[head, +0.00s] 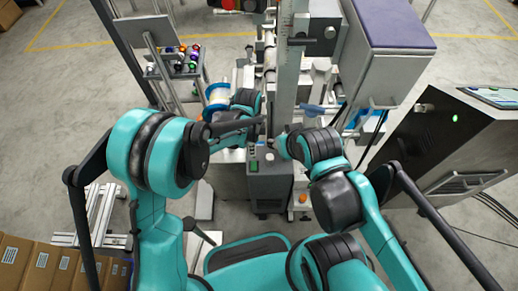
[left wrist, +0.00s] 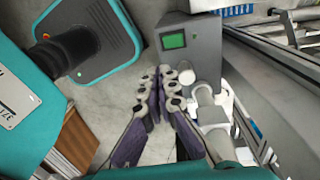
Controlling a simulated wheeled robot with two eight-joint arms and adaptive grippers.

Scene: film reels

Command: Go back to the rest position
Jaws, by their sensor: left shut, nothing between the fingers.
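My left gripper (head: 251,124) is in front of the machine, left of its middle, in the head view. In the left wrist view its two dark, jointed fingers (left wrist: 164,92) lie side by side with their tips together and nothing between them. They are beside a grey box with a green screen (left wrist: 190,45), over bare floor; I cannot tell whether they touch the box. My right arm (head: 318,150) is bent in front of the machine at centre right. Its gripper cannot be made out. A blue-rimmed reel (head: 216,93) is partly hidden behind my arm.
A grey control box (head: 268,187) stands before the machine. A dark cabinet (head: 438,140) is at right. A small rack of coloured spools (head: 180,68) is at back left. Cardboard boxes (head: 40,265) line the lower left. Open floor (head: 60,110) lies left.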

